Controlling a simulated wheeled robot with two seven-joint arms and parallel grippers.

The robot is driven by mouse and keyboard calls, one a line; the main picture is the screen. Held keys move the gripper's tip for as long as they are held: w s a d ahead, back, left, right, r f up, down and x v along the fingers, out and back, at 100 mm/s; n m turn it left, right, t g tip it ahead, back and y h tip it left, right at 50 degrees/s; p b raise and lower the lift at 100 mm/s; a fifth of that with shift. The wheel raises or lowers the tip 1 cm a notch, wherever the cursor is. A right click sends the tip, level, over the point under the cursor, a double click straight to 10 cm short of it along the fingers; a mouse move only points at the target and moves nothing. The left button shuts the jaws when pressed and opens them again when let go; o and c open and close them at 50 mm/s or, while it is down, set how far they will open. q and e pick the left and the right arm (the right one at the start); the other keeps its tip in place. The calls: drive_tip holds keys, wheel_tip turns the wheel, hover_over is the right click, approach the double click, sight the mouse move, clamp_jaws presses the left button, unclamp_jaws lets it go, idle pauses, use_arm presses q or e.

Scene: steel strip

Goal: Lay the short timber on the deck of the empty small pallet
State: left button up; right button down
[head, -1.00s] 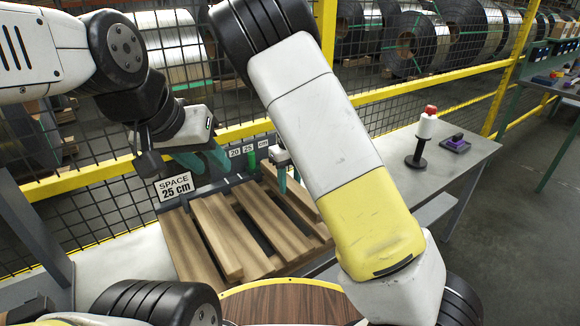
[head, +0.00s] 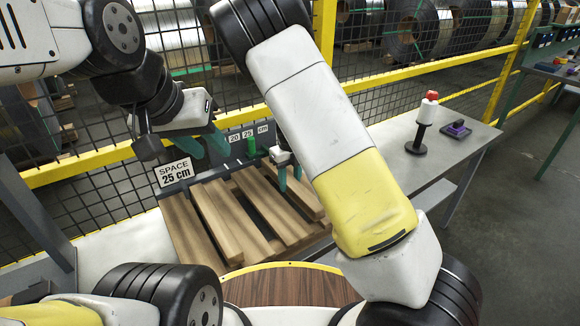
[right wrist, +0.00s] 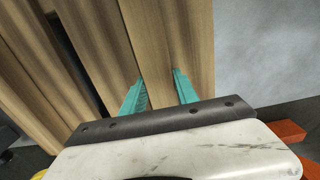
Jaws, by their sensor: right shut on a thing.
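The wooden slatted pallet (head: 181,232) lies on the bench in the head view, with a raised timber (head: 216,222) along its left part. My right gripper (head: 289,180) is over its right part, fingers pointing down. In the right wrist view, its teal fingers are on either side of a pale timber (right wrist: 172,40), and it is shut on it. Whether this timber rests on the deck or hangs just above is hard to tell. My left gripper (head: 204,146) is open and empty above the pallet's far left edge. My right arm hides part of the pallet's right side.
A sign reading "SPACE 25 cm" (head: 175,172) and 20 and 25 cm marks stand behind the pallet. A yellow-railed mesh fence (head: 90,165) runs behind.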

drive_tip(key=shift+f, duration=0.3)
drive_tip(key=c, duration=0.9)
unclamp_jaws()
drive_tip(key=shift+o, duration=0.2)
wheel_tip(320, 180, up, 8)
drive_tip(key=shift+f, duration=0.1)
